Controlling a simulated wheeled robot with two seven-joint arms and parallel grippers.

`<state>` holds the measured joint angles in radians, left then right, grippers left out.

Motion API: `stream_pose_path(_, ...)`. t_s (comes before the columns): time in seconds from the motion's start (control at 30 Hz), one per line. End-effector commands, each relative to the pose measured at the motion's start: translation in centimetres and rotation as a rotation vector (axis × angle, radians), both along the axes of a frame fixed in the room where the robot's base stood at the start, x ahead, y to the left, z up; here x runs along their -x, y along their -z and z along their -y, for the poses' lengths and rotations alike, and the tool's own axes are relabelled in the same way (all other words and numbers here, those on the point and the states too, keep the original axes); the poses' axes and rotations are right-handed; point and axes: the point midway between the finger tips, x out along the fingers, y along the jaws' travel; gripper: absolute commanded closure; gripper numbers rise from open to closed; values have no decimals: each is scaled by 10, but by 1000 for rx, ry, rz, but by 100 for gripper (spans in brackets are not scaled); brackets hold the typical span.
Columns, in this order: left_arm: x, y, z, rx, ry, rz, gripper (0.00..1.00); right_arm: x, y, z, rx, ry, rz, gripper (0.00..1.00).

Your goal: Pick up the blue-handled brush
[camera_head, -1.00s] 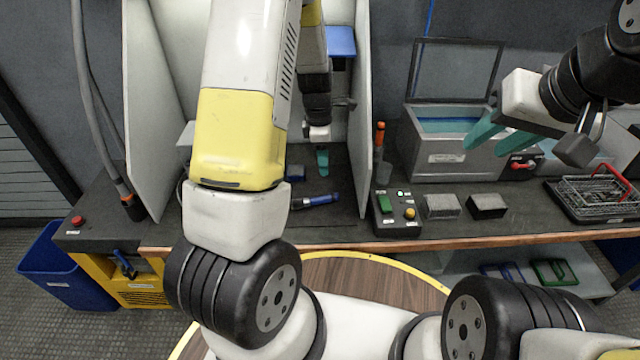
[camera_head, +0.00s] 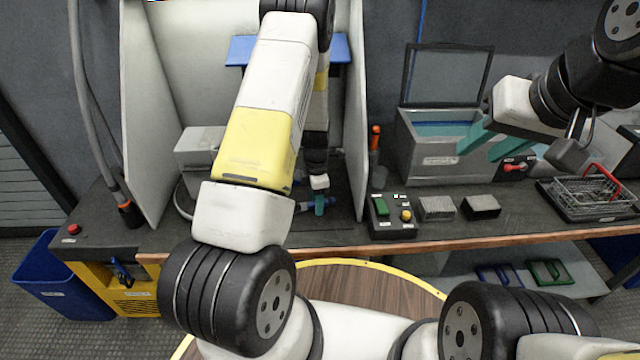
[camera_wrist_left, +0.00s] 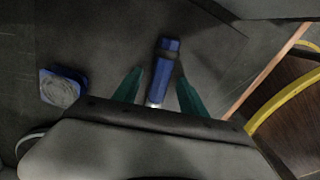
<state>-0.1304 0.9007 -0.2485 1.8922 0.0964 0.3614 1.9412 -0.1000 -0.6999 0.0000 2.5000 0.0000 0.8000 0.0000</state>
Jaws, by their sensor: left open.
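The blue-handled brush lies on the dark bench inside the pale booth, mostly covered by my left arm in the head view, where a bit of its blue handle (camera_head: 333,203) shows. In the left wrist view the blue handle (camera_wrist_left: 165,68) runs between the two teal fingers, its lower end hidden by the gripper body. My left gripper (camera_head: 319,206) is open over the brush; in the left wrist view its fingers (camera_wrist_left: 159,88) stand apart on either side of the handle with gaps. My right gripper (camera_head: 478,154) is open and empty, in front of the open grey tank.
A blue-rimmed block (camera_wrist_left: 62,88) lies left of the brush in the left wrist view. The booth's right wall (camera_head: 357,110) stands close beside my left gripper. A button box (camera_head: 391,215), two dark blocks and a wire basket (camera_head: 590,192) sit further right.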

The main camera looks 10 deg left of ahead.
Motion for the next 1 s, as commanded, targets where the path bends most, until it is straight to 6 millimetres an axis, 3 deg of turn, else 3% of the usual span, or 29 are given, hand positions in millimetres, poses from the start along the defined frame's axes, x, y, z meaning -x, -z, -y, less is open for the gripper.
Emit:
stream_pose_path(0.17,0,0,0,0,0,0,50,0,0,0,0,0,0,64)
stream_pose_path(0.43,0,0,0,0,0,0,99,0,0,0,0,0,0,64)
stream_pose_path(1.0,0,0,0,0,0,0,100,0,0,0,0,0,0,64)
